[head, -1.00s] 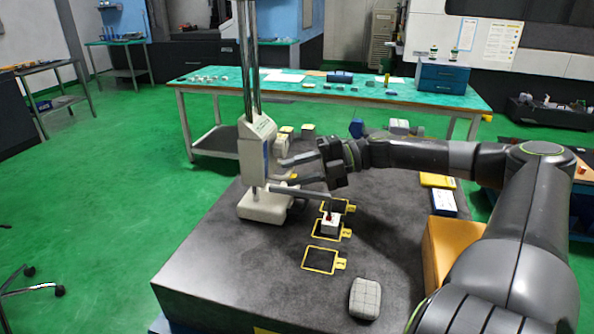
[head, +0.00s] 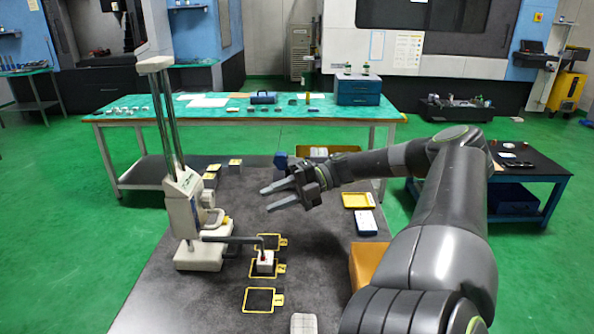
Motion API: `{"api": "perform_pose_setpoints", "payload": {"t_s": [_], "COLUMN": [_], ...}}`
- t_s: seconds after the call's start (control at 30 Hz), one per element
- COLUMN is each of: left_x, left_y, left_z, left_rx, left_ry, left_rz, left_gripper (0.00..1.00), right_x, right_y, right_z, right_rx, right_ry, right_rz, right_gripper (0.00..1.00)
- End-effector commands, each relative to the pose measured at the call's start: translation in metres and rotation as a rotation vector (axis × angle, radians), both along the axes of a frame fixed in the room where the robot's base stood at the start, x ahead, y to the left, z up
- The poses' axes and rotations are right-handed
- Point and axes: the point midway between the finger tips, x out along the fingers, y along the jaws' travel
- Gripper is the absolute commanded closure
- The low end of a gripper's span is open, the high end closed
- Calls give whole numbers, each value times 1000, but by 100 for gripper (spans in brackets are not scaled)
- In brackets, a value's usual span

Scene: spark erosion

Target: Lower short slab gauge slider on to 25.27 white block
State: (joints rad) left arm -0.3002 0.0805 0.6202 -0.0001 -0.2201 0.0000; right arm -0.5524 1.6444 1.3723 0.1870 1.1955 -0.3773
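The height gauge stands at the left of the dark surface plate (head: 190,300). Its slider (head: 183,203) sits low on two upright columns (head: 170,120), and a dark arm (head: 230,239) reaches right from it. The arm's red-tipped probe (head: 264,253) is at the top of a white block (head: 265,264); I cannot tell whether it touches. The block stands in the middle yellow-outlined square, its marking too small to read. My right gripper (head: 272,196) is open and empty, right of the slider and apart from it. My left gripper is not in view.
An empty yellow-outlined square (head: 258,300) lies in front of the block. A grey ribbed object (head: 304,324) is at the front edge. A yellow tray (head: 356,200), a blue-and-white box (head: 366,222) and an orange box (head: 366,262) line the right side.

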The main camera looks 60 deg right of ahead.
Motion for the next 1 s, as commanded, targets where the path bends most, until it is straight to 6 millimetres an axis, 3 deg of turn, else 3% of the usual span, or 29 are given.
{"api": "perform_pose_setpoints", "payload": {"t_s": [0.1,0.33,1.0], "left_x": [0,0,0], "left_y": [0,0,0], "left_z": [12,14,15], "left_rx": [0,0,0], "left_ry": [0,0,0], "left_rz": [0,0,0], "left_gripper": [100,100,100], "right_x": [-16,-32,-35], "right_y": [-20,-39,-42], "right_z": [7,10,11], "right_rx": [-1,0,1], "right_ry": [2,1,-1], "right_rz": [-4,-1,0], "right_gripper": [68,68,68]}}
